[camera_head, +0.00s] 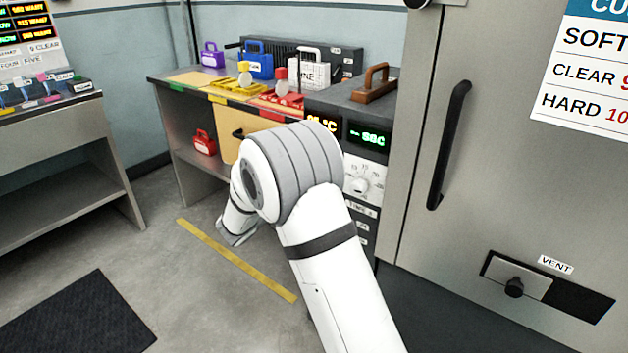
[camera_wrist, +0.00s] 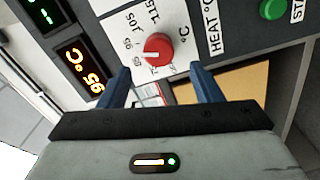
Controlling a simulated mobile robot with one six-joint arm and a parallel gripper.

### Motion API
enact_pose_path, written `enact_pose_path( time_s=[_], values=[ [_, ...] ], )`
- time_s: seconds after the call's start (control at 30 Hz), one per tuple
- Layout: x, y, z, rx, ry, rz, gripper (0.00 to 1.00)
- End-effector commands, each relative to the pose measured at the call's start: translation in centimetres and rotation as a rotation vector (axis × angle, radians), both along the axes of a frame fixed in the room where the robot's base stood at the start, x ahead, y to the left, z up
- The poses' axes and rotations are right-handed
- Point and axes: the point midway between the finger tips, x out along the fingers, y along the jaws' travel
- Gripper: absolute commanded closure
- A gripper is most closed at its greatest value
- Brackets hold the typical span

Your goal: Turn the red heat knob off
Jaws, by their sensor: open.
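The red heat knob (camera_wrist: 158,47) shows in the wrist view, on a white dial plate printed with numbers, next to a "HEAT" label (camera_wrist: 212,32). An orange display (camera_wrist: 82,68) beside it reads 95 °C. My gripper (camera_wrist: 159,75) is open, with its two blue fingers pointing toward the panel, one on each side below the knob. The fingers look empty, and I cannot tell whether they touch anything. In the head view my arm hides the red knob and most of my gripper; part of the orange display (camera_head: 321,122) shows above the arm.
A green button (camera_wrist: 272,9) sits near the heat label. A white timer dial (camera_head: 364,178) and a green display (camera_head: 368,138) are to the right of my arm. A tall steel cabinet with a black handle (camera_head: 449,145) stands further right. Open floor (camera_head: 180,290) lies to the left.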

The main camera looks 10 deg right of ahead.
Motion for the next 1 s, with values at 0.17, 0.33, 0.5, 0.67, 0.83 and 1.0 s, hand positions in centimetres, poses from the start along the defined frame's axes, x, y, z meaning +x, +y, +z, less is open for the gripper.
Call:
enact_pose_path(
  time_s=[0.17, 0.33, 0.5, 0.67, 0.83, 1.0],
  values=[
    [1.6, -2.0, 0.0, 0.001, -0.001, -0.004, 0.41],
    [3.4, -4.1, 0.0, 0.0, 0.001, -0.005, 0.41],
    [4.6, -5.3, 0.1, 0.001, 0.001, -0.003, 0.41],
    [4.9, -5.6, 0.1, 0.0, 0.002, -0.001, 0.41],
    [4.9, -5.6, 0.1, 0.0, 0.002, -0.001, 0.41],
    [4.8, -5.6, 0.1, 0.0, 0.002, -0.001, 0.54]
  ],
)
